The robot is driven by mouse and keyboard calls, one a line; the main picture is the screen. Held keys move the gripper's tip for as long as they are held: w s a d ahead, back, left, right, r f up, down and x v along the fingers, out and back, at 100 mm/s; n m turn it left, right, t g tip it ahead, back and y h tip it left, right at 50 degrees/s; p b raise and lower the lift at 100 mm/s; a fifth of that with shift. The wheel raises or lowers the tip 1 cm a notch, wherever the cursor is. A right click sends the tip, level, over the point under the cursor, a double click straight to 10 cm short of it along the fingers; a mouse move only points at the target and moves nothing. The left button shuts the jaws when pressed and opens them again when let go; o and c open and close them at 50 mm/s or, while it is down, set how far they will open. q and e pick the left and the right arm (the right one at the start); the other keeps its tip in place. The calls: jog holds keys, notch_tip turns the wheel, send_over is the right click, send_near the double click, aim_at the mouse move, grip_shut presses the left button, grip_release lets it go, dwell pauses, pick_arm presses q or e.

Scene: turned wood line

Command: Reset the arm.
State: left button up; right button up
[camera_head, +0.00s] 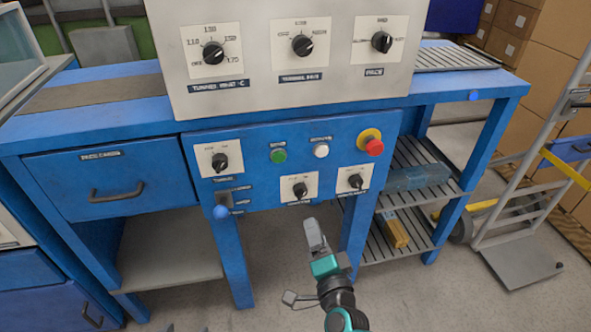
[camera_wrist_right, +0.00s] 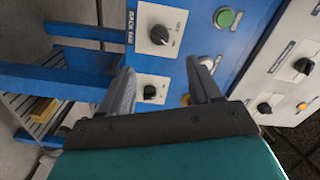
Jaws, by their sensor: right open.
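My right gripper (camera_head: 316,234) is in front of the blue control panel (camera_head: 240,190), low and right of centre in the head view. In the right wrist view its two fingers (camera_wrist_right: 160,82) stand apart with nothing between them, so it is open and empty. Both fingers point toward the panel's knobs; I cannot tell how far off they are. My left gripper is not in view.
The panel has rotary knobs (camera_head: 300,190), a green button (camera_head: 278,156) and a red emergency stop (camera_head: 371,142). A blue drawer (camera_head: 105,175) is at left. A slatted shelf (camera_head: 405,155) and a hand truck (camera_head: 520,200) are at right. Open floor lies in front.

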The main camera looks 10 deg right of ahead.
jog(key=s+d+f+n+g+y, duration=0.2)
jog(key=s+n+g, duration=0.5)
jog(key=s+n, duration=0.9)
pick_arm(q)
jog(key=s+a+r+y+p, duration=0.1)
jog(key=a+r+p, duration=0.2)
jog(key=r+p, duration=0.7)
jog(key=p, duration=0.4)
pick_arm(e)
notch_tip(320, 180, up, 10)
jog(key=s+d, duration=0.1)
jog(key=d, duration=0.1)
jog(key=shift+d+h, duration=0.3)
jog(key=shift+d, duration=0.1)
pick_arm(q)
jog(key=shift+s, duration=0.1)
pick_arm(e)
jog(key=shift+s, duration=0.1)
